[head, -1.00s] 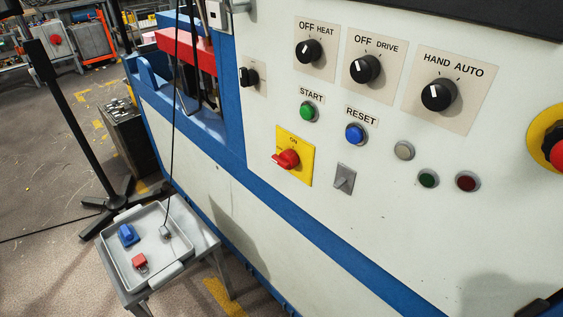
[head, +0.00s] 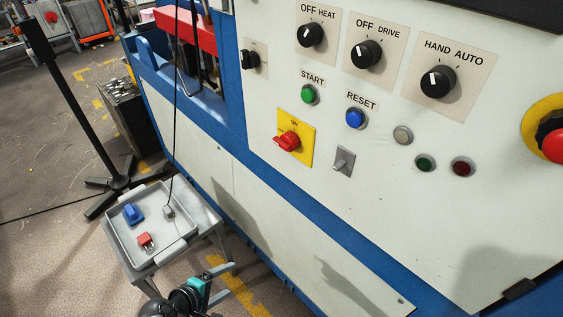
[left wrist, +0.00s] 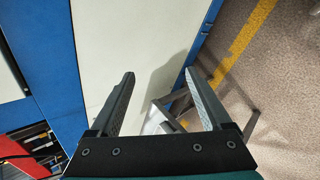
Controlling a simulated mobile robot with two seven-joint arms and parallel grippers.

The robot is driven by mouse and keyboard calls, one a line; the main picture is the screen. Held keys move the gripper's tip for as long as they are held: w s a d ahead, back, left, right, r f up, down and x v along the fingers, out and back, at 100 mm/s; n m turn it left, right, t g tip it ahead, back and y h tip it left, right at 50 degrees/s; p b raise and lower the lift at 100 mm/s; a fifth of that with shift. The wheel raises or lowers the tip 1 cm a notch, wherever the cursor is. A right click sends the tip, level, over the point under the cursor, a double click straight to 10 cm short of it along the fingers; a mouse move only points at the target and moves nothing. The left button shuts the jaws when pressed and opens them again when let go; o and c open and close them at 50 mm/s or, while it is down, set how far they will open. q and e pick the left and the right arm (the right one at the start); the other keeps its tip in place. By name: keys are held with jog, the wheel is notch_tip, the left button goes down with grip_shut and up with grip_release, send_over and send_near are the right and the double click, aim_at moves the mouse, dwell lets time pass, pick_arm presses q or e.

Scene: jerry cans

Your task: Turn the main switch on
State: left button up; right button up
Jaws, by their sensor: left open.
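The main switch is a red rotary handle (head: 287,141) on a yellow plate (head: 305,150) marked ON at the top, low on the left of the white control panel. Its handle lies roughly level, tilted a little. My left gripper (head: 226,279) shows at the bottom of the head view, below and left of the switch and well apart from it. In the left wrist view my left gripper (left wrist: 160,76) is open, with nothing between its fingers. The switch does not show in that view. My right gripper is not in view.
A grey tray (head: 181,254) with a blue and a red padlock-like item stands on a small stand beside the machine, close to my left gripper. Knobs, green START (head: 309,94) and blue RESET (head: 355,118) buttons, and a grey toggle (head: 343,161) surround the switch.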

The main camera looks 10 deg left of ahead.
pick_arm(q)
jog(key=w+r+n+t+h, duration=0.1)
jog(key=w+r+n, duration=0.15)
jog(key=r, duration=0.35)
jog(key=w+r+n+t+h, duration=0.1)
jog(key=w+r+t, duration=0.15)
jog(key=r, duration=0.45)
jog(key=n+t+h+p, duration=0.1)
jog(key=n+t+h, duration=0.2)
jog(key=h, duration=0.2)
send_near(282, 147)
jog(key=shift+g, duration=0.25)
jog(key=x, duration=0.5)
jog(key=p+x, duration=0.1)
jog(key=x, duration=0.4)
jog(key=shift+w+d+r, duration=0.1)
jog(key=shift+w+r, duration=0.1)
jog(key=shift+w, duration=0.1)
jog(key=shift+f, duration=0.1)
grip_shut()
